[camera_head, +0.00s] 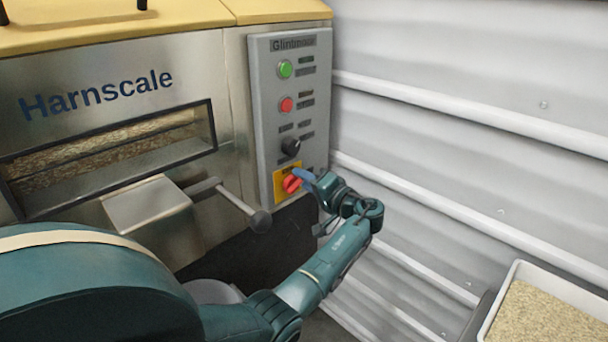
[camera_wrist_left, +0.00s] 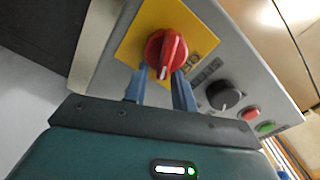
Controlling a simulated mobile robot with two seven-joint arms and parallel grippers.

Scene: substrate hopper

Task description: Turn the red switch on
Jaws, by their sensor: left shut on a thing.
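The red switch (camera_head: 290,184) is a rotary knob on a yellow plate (camera_head: 280,178), low on the grey control panel. It also shows in the wrist view (camera_wrist_left: 167,48), where its raised ridge with a white mark points down toward my gripper. My left gripper (camera_head: 303,177) is at the knob, with its blue fingers (camera_wrist_left: 160,80) on either side of the ridge and shut on it. My right gripper is not in view.
Above the switch, the panel (camera_head: 262,100) carries a black knob (camera_head: 290,146), a red button (camera_head: 286,104) and a green button (camera_head: 285,69). A lever with a ball end (camera_head: 260,221) sticks out left of the panel. A corrugated wall (camera_head: 450,150) stands close on the right. A tray of substrate (camera_head: 510,290) is lower right.

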